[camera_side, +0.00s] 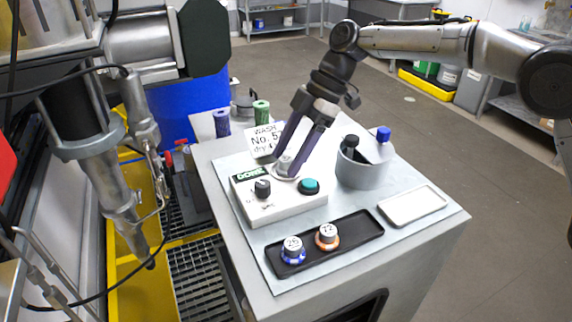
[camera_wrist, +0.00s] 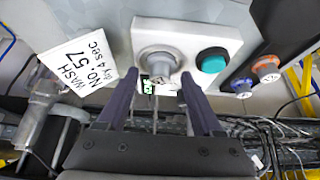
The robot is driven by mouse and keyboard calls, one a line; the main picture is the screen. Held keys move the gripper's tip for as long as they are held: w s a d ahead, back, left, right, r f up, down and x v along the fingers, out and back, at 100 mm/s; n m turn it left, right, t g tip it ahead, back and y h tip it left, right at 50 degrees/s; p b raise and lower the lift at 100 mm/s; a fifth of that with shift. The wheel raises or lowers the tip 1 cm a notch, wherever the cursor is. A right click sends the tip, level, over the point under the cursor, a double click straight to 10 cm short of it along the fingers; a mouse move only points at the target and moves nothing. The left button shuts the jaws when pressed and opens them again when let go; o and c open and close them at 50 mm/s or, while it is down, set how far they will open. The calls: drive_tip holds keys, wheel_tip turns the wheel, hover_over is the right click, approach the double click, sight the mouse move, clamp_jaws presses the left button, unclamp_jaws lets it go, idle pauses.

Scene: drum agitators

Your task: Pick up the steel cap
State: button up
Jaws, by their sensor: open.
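The steel cap (camera_side: 285,164) is a small grey metal piece in a round pale seat on top of the white control box (camera_side: 275,205). In the wrist view the cap (camera_wrist: 160,66) shows just ahead of my fingertips, roughly centred between them. My gripper (camera_side: 287,168) points down at the cap with its two dark purple fingers open, one on each side. The fingers partly hide the cap in the side view. In the wrist view the open gripper (camera_wrist: 160,77) holds nothing. I cannot tell whether a finger touches the cap.
The box has a black knob (camera_side: 262,187), a teal button (camera_side: 309,186) and a green DONE display (camera_side: 251,174). A wash card (camera_side: 264,140) stands behind. A black tray (camera_side: 352,246) holds two numbered caps; a white tray (camera_side: 413,206) lies beyond.

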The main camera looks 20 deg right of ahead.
clamp_jaws()
drive_tip(key=shift+r, duration=0.1)
idle(0.4)
